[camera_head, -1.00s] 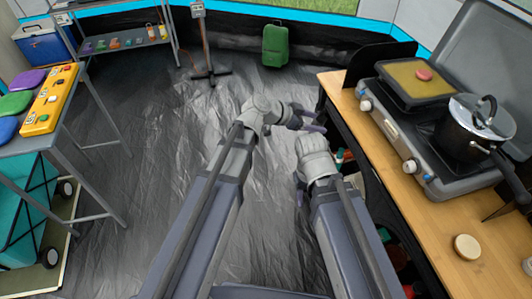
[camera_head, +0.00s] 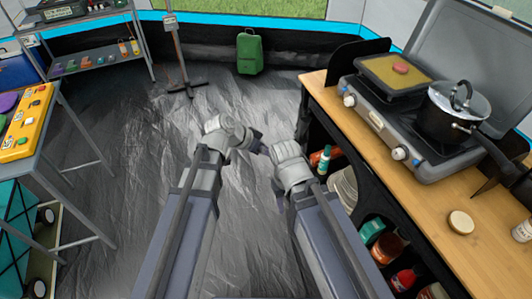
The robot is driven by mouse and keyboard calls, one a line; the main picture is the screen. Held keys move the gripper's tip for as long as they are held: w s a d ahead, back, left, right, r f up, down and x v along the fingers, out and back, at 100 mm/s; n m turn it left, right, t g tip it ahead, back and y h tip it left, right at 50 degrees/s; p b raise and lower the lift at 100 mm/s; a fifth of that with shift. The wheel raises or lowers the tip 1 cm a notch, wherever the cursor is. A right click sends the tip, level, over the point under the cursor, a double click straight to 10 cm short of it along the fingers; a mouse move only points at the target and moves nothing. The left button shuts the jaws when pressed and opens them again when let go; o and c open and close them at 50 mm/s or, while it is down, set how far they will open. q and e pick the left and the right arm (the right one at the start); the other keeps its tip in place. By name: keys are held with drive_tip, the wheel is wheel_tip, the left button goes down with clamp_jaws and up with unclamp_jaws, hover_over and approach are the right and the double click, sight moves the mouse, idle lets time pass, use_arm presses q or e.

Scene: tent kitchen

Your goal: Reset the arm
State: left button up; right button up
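My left arm comes in from the lower left over the grey floor. Its gripper (camera_head: 256,142) points to the right, near the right wrist, and its fingers are too small and overlapped to read. My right arm comes in from the lower right, left of the wooden counter. Its gripper (camera_head: 277,196) points down and away, mostly hidden behind its own wrist. Nothing is seen held by either gripper. The two wrists are close together in the picture.
The wooden counter (camera_head: 408,200) at right bears a stove (camera_head: 385,130), a black pot (camera_head: 440,122) and a griddle (camera_head: 392,82). Shelves below hold bottles and plates (camera_head: 345,187). A table with a yellow panel (camera_head: 27,124) stands left. A green suitcase (camera_head: 249,54) stands behind open floor.

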idle(0.5)
use_arm(q)
drive_tip(key=s+a+r+n+g+y+p, duration=0.2)
drive_tip(key=s+a+y+p, duration=0.1)
drive_tip(key=s, duration=0.5)
drive_tip(key=s+a+r+n+g+y+p, duration=0.2)
drive_tip(key=s+y+p, duration=0.3)
drive_tip(key=s, duration=0.3)
drive_tip(key=shift+a+n+p, duration=0.4)
drive_tip(key=shift+n+p, duration=0.2)
drive_tip(key=shift+n, duration=0.1)
drive_tip(key=shift+s, duration=0.1)
